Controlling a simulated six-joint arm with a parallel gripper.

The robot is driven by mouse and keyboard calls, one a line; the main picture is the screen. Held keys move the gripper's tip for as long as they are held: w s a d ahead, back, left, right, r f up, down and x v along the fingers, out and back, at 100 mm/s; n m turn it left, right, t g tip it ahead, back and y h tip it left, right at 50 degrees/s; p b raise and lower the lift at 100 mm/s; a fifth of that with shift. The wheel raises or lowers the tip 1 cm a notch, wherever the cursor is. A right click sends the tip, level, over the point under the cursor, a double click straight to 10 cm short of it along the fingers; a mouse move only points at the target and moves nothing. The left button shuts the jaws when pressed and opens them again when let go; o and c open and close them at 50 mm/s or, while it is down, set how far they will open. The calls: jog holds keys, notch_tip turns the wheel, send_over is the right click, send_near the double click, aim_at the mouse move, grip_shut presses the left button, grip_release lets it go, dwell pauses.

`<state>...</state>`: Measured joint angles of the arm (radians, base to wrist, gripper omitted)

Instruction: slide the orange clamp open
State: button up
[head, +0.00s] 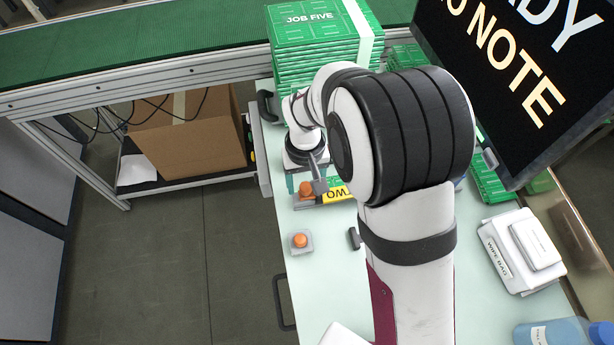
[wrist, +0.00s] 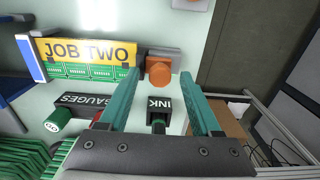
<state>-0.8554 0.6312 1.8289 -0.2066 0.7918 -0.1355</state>
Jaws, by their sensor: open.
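The orange clamp (wrist: 159,71) is a rounded knob on a grey block at the end of a yellow JOB TWO holder (wrist: 85,50) with a green board in it. In the head view the clamp (head: 305,189) shows beside the yellow label, just below my wrist. My gripper (wrist: 160,74) has two teal fingers, open and apart, pointing at the clamp. The knob appears between the fingertips in the wrist view; whether they touch it, I cannot tell. A second orange knob (head: 300,241) sits on a separate grey square nearer the table's front.
Black blocks marked GAUGES (wrist: 84,103) and INK (wrist: 158,106) lie near the fingers. The table's left edge is close to the clamp.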

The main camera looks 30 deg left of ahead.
jog(key=shift+c, duration=0.2)
grip_shut()
dwell(1.1)
